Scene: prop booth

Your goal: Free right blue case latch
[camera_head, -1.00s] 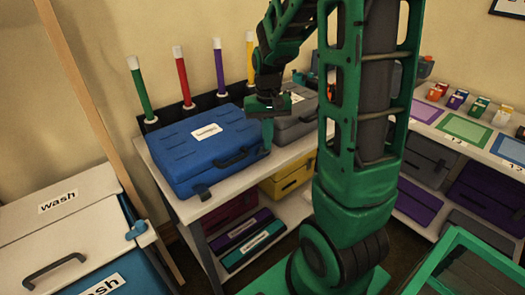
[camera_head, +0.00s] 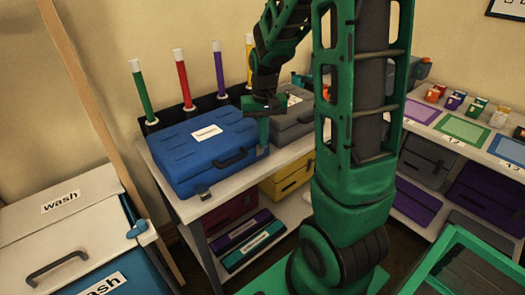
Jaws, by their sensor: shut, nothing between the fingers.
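The blue case (camera_head: 196,150) lies shut on the top of a white shelf unit, with a white label on its lid and a dark handle (camera_head: 231,159) on its front. A small dark latch (camera_head: 204,194) shows at the left of its front. My gripper (camera_head: 263,146) points down at the right front corner of the case, its fingers shut and empty. The fingertips are at or very close to the case front, right of the handle. They cover the right latch, so I cannot tell its state or whether they touch it.
A grey case (camera_head: 290,123) stands close on the right of the blue case. Coloured tubes stand upright behind it. A yellow case (camera_head: 287,179) and other cases sit on the shelf below. A white wash bin (camera_head: 75,235) is at the left.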

